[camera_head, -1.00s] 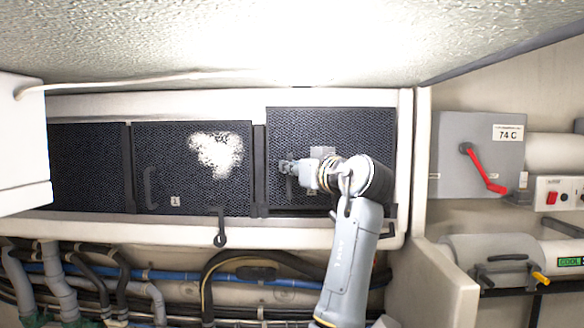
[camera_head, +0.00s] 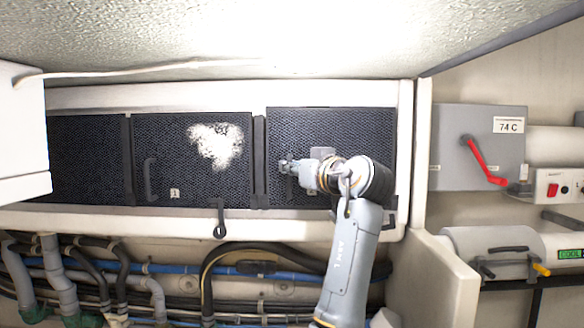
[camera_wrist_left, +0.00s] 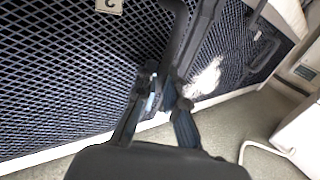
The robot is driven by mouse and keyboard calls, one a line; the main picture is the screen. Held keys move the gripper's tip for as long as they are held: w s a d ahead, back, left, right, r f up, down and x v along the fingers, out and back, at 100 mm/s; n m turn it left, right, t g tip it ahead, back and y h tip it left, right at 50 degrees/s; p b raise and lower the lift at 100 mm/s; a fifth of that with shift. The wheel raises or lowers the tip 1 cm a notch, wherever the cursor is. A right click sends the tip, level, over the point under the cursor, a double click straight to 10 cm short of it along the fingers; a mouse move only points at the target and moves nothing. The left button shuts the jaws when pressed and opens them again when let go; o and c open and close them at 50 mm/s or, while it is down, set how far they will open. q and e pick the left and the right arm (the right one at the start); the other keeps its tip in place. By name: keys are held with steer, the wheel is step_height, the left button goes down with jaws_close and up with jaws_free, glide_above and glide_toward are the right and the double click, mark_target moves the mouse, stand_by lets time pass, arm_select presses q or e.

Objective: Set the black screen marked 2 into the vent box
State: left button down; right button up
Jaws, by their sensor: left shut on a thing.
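The black screen marked 2 (camera_head: 365,135) stands upright at the right bay of the vent box (camera_head: 220,97). Its top edge shows slightly higher than the neighbouring screen's, and it covers almost the whole bay. I cannot tell whether it sits inside the frame or just in front. My left gripper (camera_head: 287,166) is at the screen's left part, shut on its handle. In the left wrist view the gripper (camera_wrist_left: 158,88) closes at the dark handle (camera_wrist_left: 176,35), beside the mesh with its number tag (camera_wrist_left: 109,6). My right gripper is not in view.
Screen 1 (camera_head: 165,135), with a white patch, fills the middle bay; another dark screen (camera_head: 85,150) is left. A black latch (camera_head: 220,222) hangs below screen 1. Hoses and pipes (camera_head: 180,268) run underneath. A grey box with a red lever (camera_head: 485,160) is right.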

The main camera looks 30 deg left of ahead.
arm_select(q)
steer(key=shift+f+b, duration=0.3)
steer(key=shift+f, duration=0.05)
steer(key=c, duration=1.4)
jaws_free()
steer(key=shift+o, duration=0.2)
steer(key=shift+s, duration=0.1)
steer(key=shift+f, duration=0.1)
steer(key=v, duration=1.2)
